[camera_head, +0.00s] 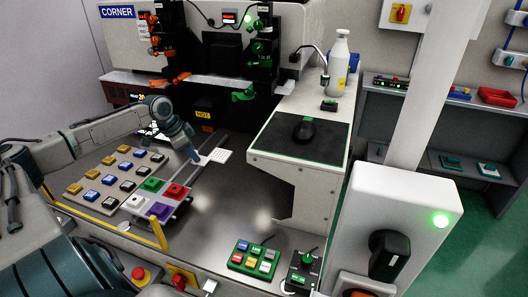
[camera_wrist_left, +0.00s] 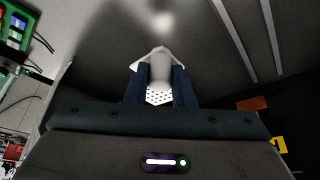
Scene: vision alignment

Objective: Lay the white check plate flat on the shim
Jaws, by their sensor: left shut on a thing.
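The white check plate (camera_head: 219,155) is a small square with a dotted face, in the middle of the head view by the slim rails. It also shows in the left wrist view, where its dotted face (camera_wrist_left: 158,97) and a pale rounded grip part (camera_wrist_left: 160,66) sit between the fingers. My left gripper (camera_head: 196,158) is shut on the check plate and points downward. In the left wrist view its two dark blue fingers (camera_wrist_left: 159,77) flank the grip part. I cannot make out the shim, nor tell whether the plate touches anything below. My right gripper is not in view.
A button panel (camera_head: 115,178) and a block of coloured buttons (camera_head: 158,199) lie beneath and beside my left arm. A yellow rail (camera_head: 159,234) stands in front. A black mat with a mouse (camera_head: 305,130) lies to the right. The grey bench (camera_head: 235,200) is clear right of the buttons.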

